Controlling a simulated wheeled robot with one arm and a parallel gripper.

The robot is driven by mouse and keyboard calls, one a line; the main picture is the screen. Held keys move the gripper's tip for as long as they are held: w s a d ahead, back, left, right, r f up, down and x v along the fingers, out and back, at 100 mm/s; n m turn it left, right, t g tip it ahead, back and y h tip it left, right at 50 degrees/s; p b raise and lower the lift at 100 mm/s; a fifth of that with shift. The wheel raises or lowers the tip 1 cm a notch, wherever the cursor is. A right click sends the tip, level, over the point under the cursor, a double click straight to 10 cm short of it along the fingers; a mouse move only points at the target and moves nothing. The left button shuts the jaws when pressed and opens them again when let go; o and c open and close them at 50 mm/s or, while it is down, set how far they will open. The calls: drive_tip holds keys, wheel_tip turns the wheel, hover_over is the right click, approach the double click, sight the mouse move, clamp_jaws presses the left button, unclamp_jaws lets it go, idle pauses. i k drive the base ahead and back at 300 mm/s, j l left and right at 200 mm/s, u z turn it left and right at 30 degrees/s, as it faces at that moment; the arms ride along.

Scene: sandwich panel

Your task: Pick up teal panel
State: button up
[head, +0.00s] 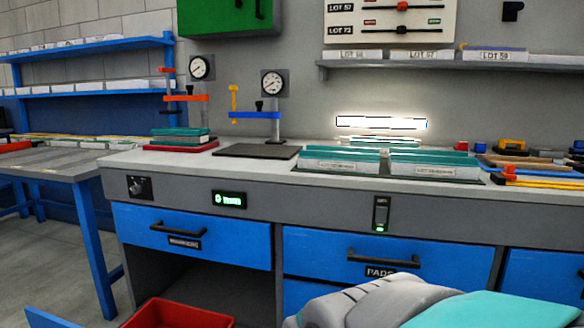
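Several teal panels show on the workbench. One teal panel (180,132) lies flat on top of a small stack on a red base (180,148) at the bench's left. Other teal panels (342,154) stand or lean in a labelled holder right of centre. More teal panels (433,157) are in a similar labelled holder beside it. Thin teal-edged pieces (385,140) lie behind them under a bright lamp. The label text is too small to read. My gripper is not in view; only part of my arm, grey and teal, shows at the bottom right.
A dark mat (257,151) lies on the workbench (225,165) between stack and holders. Two dial gauges (272,83) on stands rise behind. Tools and an orange clamp (512,172) clutter the right end. A red bin (180,314) sits below the blue drawers (190,236).

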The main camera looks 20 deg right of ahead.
sight(383, 144)
drive_tip(key=z, duration=1.15)
